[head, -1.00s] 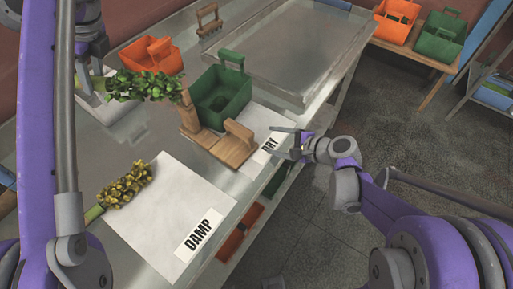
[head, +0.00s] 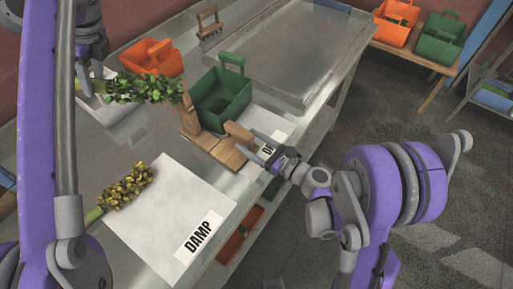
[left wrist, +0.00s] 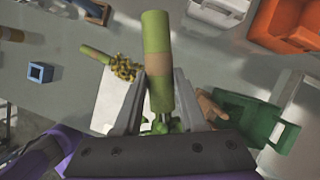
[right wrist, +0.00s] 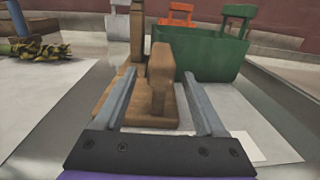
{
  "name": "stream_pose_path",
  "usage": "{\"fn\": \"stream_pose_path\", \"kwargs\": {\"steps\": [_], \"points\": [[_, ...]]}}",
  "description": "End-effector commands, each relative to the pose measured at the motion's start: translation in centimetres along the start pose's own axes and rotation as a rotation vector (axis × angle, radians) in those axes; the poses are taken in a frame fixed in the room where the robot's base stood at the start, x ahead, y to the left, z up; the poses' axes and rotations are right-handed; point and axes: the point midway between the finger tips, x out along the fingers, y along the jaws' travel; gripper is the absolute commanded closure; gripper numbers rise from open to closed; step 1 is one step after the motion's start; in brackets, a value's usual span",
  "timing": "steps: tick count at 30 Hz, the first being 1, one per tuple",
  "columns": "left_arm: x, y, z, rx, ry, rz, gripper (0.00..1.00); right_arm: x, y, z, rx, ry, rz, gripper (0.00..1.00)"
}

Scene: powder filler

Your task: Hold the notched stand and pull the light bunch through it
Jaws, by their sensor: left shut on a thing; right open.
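The wooden notched stand (head: 207,143) is on the table, with an upright post at one end and a rounded grip block at the other. My left gripper (left wrist: 160,80) is shut on the pale green, tan-banded stem of a leafy green bunch (head: 145,88). The bunch is held sideways, its leafy end at the stand's post; whether it lies in the notch cannot be told. My right gripper (head: 260,150) is open at the grip block. In the right wrist view its fingers (right wrist: 163,98) lie either side of the block (right wrist: 160,75), apart from it.
A yellowish bunch (head: 125,188) lies at the edge of the white DAMP sheet (head: 165,225). A green caddy (head: 222,98) stands right behind the stand, near a second labelled sheet (head: 268,125). An orange caddy (head: 150,58) is farther back. A metal tray (head: 285,50) fills the far table.

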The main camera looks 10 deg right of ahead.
Motion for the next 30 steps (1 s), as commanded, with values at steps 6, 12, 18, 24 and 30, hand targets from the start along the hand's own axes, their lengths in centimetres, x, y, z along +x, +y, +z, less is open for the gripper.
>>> {"fn": "stream_pose_path", "kwargs": {"steps": [6, 12, 18, 24, 30], "points": [[0.0, 0.0, 0.0, 0.000, 0.000, 0.000, 1.00, 4.0, 0.1, 0.0, -0.002, 0.000, 0.004, 0.28], [0.0, 0.0, 0.0, 0.000, 0.000, 0.000, 1.00, 6.1, 0.0, 0.0, -0.002, 0.001, 0.001, 0.28], [0.0, 0.0, 0.0, 0.000, 0.000, 0.000, 1.00, 6.6, 0.0, 0.0, -0.002, 0.001, 0.000, 0.28], [0.0, 0.0, 0.0, 0.000, 0.000, 0.000, 1.00, 6.6, 0.0, 0.0, -0.002, 0.001, 0.000, 0.31], [0.0, 0.0, 0.0, 0.000, 0.000, 0.000, 1.00, 6.6, 0.0, 0.0, -0.003, 0.001, 0.000, 0.67]]}}
